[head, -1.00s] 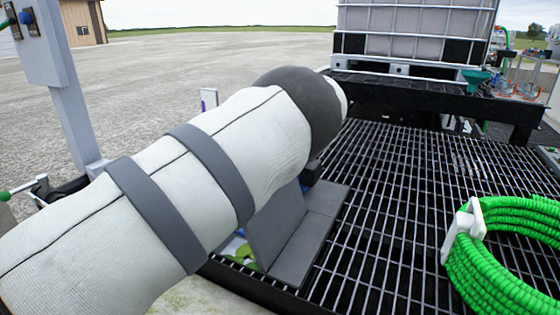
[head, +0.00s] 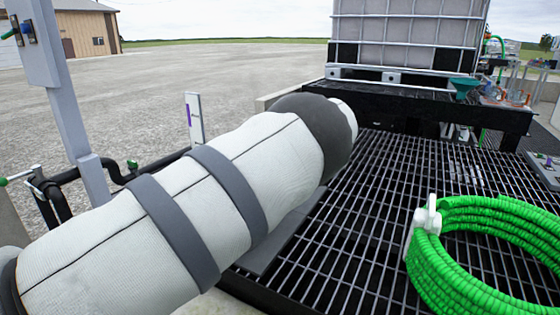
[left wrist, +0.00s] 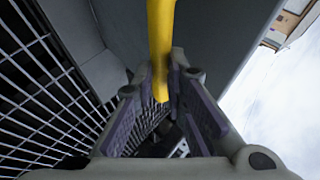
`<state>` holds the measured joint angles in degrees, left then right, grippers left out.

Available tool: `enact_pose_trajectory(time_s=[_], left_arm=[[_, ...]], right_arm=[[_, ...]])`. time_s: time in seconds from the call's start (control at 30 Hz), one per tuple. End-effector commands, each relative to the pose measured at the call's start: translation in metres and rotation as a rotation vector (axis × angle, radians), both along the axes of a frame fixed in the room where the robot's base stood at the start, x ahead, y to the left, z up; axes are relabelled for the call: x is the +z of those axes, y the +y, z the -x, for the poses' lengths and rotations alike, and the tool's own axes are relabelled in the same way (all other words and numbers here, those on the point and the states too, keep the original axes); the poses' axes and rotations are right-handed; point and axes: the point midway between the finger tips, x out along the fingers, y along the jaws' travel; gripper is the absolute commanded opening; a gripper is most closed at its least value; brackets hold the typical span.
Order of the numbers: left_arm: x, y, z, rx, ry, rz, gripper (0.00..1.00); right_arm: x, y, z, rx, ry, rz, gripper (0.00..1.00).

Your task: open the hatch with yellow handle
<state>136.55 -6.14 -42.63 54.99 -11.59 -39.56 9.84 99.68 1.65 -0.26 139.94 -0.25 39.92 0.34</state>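The yellow handle (left wrist: 160,45) is a smooth bar coming down from the top of the left wrist view. Its lower end lies between the fingertips of my left gripper (left wrist: 160,88), close to the right finger. The fingers stand apart, with a gap on the left side; I cannot tell whether the right finger touches the bar. A grey panel (left wrist: 225,45) lies beside the handle; I cannot tell whether it is the hatch. In the head view my padded left arm hides the left gripper and the handle. My right gripper is not in view.
A black grated deck (head: 375,210) fills the middle of the head view. A coiled green hose (head: 480,245) lies on it at right. A caged white tank (head: 410,40) stands at the back. A grey post (head: 75,130) with a box and black piping stand at left.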

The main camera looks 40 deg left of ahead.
Motion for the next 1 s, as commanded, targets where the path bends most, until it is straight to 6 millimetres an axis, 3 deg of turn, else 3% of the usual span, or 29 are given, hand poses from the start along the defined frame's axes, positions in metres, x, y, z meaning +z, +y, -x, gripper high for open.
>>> enact_pose_trajectory(time_s=[0.03, 0.67, 0.7, 0.77, 1.0], left_arm=[[-0.0173, 0.0002, 0.0072, 0.016, 0.022, 0.017, 0.0], [-0.0201, -0.0008, 0.0071, 0.018, 0.021, 0.017, 0.0], [-0.0199, -0.0008, 0.0071, 0.018, 0.021, 0.017, 0.21], [-0.019, -0.0009, 0.0066, 0.016, 0.021, 0.016, 0.32], [-0.0136, -0.0017, 0.0038, 0.009, 0.014, 0.009, 0.32]], right_arm=[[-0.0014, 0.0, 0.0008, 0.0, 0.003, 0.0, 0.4], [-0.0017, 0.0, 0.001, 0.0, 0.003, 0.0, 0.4], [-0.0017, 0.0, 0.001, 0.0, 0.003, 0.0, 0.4], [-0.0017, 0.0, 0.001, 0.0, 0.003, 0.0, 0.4], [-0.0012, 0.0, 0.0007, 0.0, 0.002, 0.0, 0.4]])
